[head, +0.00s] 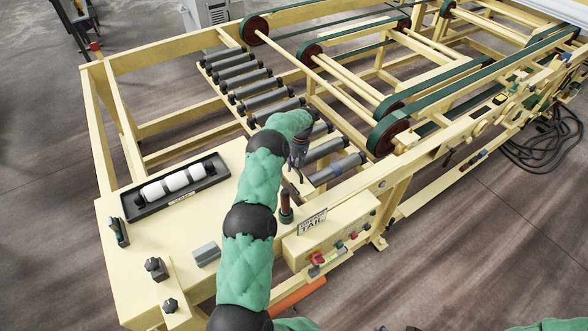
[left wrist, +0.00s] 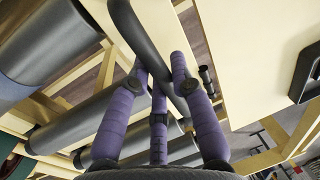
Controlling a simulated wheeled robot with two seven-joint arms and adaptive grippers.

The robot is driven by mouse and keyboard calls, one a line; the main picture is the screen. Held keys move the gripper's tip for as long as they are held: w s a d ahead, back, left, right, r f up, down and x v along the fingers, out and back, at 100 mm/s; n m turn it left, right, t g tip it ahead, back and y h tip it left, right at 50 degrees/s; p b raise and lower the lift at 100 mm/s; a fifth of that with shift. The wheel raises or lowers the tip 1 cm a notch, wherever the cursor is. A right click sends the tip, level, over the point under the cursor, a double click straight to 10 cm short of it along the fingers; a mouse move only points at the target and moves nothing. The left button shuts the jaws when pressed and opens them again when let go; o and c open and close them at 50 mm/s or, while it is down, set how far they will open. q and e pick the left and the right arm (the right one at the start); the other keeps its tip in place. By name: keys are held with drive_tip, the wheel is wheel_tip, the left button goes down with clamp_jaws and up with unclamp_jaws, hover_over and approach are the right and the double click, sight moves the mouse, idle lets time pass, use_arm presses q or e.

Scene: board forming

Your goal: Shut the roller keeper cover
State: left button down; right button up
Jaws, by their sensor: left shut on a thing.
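My left gripper (head: 299,160) is over the near end of the row of grey rollers (head: 263,98), beside the cream table top. In the left wrist view, the purple fingers of my left gripper (left wrist: 160,82) are closed around a long dark grey bar (left wrist: 130,27). The bar runs up and left from between the fingers and looks to be the roller keeper cover. In the head view my arm and hand hide most of it, so how far it stands open cannot be told. My right gripper is not visible.
A black tray with white rollers (head: 173,185) lies on the cream table top (head: 130,268). A red and black upright handle (head: 286,206) stands close to my left forearm. A control box marked TAIL (head: 335,228) is at the table's right edge. Green belts (head: 440,90) run behind.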

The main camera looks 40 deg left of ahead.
use_arm(q)
drive_tip(key=shift+d, duration=0.1)
drive_tip(key=c, duration=1.1)
unclamp_jaws()
drive_tip(key=r, duration=0.4)
drive_tip(key=w+r, duration=0.1)
drive_tip(key=r, duration=0.3)
drive_tip(key=w+r, duration=0.1)
drive_tip(key=r, duration=0.2)
drive_tip(key=shift+w+d+r, duration=0.1)
drive_tip(key=shift+d+r, duration=0.2)
drive_tip(key=shift+r, duration=0.1)
